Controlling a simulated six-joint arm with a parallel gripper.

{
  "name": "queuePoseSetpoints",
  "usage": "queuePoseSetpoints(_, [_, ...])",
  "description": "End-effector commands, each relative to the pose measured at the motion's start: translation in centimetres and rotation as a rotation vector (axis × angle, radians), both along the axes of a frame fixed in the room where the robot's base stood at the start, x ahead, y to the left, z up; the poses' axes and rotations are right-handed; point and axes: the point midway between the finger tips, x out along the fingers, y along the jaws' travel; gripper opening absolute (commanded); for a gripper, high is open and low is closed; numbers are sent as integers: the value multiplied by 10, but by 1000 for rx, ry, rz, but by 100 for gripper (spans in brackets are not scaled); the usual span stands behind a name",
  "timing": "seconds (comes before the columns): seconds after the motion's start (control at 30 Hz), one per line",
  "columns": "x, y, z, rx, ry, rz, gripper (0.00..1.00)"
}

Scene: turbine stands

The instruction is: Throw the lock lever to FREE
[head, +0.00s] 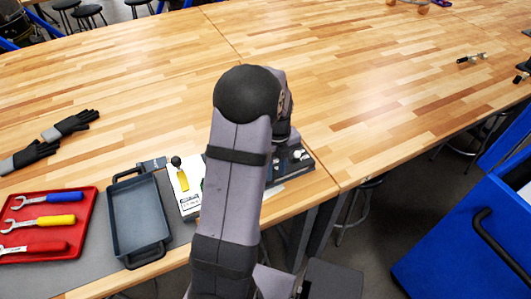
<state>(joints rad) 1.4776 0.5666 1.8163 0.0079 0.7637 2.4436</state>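A white plate (190,199) with dark print lies on the bench just left of my arm. A yellow strip (183,181) with a black ball knob (176,161) at its far end shows on it; this looks like the lock lever, but I cannot read its marks or tell its setting. A dark stand (296,161) with small metal parts shows right of my arm, largely covered by it. My gripper is hidden behind my own arm, so its fingers and any contact cannot be seen.
A dark grey tray (139,255) and a red tray (92,204) of colour-handled wrenches are at left. Black gloves (70,125) lie behind them. A blue cabinet (455,235) stands at right.

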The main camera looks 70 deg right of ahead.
Motion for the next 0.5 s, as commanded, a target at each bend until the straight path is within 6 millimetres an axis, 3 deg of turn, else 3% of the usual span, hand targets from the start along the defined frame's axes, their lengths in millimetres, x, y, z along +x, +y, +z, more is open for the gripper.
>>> queuePoseSetpoints(0.5, [0,0,40,-1,0,0,26])
